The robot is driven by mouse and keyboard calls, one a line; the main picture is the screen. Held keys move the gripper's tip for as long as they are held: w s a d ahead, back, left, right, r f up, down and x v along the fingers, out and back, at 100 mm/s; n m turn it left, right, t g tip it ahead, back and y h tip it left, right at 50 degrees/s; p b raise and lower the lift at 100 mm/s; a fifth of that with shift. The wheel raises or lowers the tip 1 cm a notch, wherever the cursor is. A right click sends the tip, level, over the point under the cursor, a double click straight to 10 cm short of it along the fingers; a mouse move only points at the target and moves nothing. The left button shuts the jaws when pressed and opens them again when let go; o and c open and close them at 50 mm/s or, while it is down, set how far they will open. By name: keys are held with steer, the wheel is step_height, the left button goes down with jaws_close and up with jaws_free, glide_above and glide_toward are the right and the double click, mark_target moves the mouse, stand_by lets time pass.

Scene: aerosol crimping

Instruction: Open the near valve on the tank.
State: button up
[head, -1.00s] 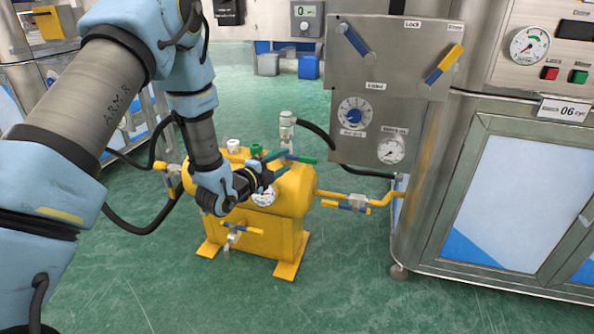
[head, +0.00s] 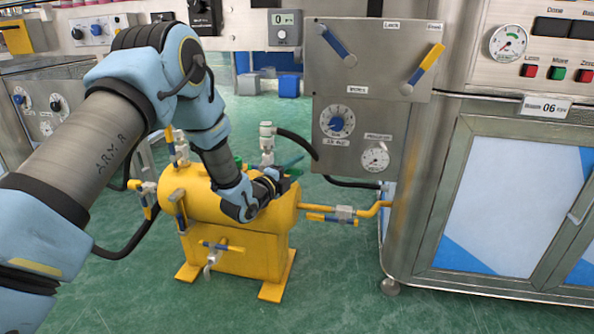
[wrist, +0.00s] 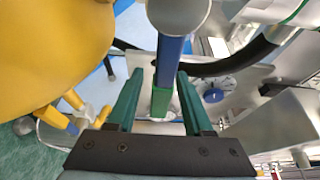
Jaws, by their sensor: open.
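The yellow tank (head: 246,251) stands on the floor in the head view, with several valves on it. One has a yellow-and-blue handle (head: 221,246) at the front. A pale upright fitting (head: 267,135) with a black hose rises at its right end. My gripper (head: 286,172) is beside that fitting, at the tank's right end. In the wrist view, my gripper (wrist: 160,80) is open, its two green fingers on either side of a blue-and-green valve handle (wrist: 163,100). Gaps show on both sides. The handle is largely hidden by my gripper in the head view.
A grey panel (head: 338,88) with levers and dials hangs right of the tank. A yellow pipe with another valve (head: 343,213) runs from the tank to the steel cabinet (head: 440,250). Black hoses curve nearby. The green floor in front is clear.

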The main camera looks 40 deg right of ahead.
steer(key=shift+d, duration=0.2)
jaws_close()
stand_by(0.3)
stand_by(1.1)
